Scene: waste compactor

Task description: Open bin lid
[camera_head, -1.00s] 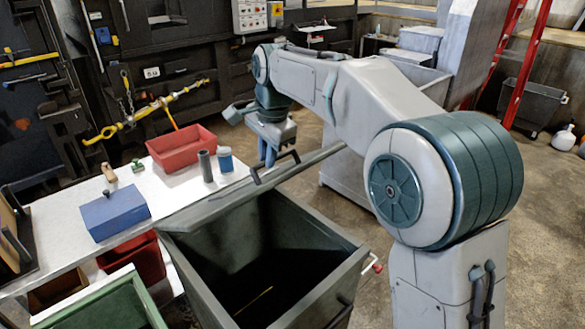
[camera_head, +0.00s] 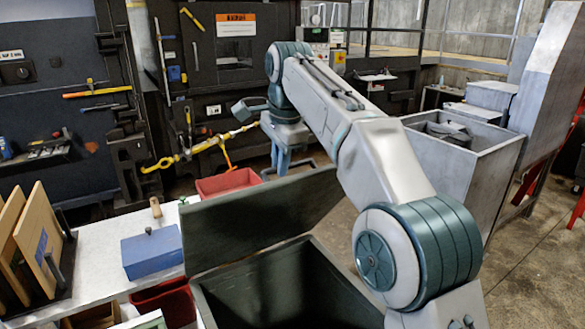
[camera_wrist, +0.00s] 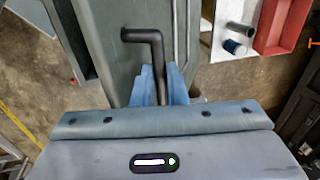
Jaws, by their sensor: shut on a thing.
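The bin (camera_head: 345,315) is a dark grey-green box with its top open and a dark inside. Its lid (camera_head: 265,215) is raised along the far side, with its broad inner face showing. My gripper (camera_head: 283,165) is behind the lid's upper edge; its fingertips are hidden there. In the wrist view, the blue fingers of my gripper (camera_wrist: 160,88) are shut on a black bent handle (camera_wrist: 157,48) of the lid, whose grey-green outer face (camera_wrist: 108,30) also shows there.
A white table (camera_head: 100,255) at left holds a blue box (camera_head: 152,253), a red tray (camera_head: 230,182) and wooden boards (camera_head: 38,240). A grey metal container (camera_head: 465,160) stands right of my arm. Open floor (camera_head: 530,260) lies at the right.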

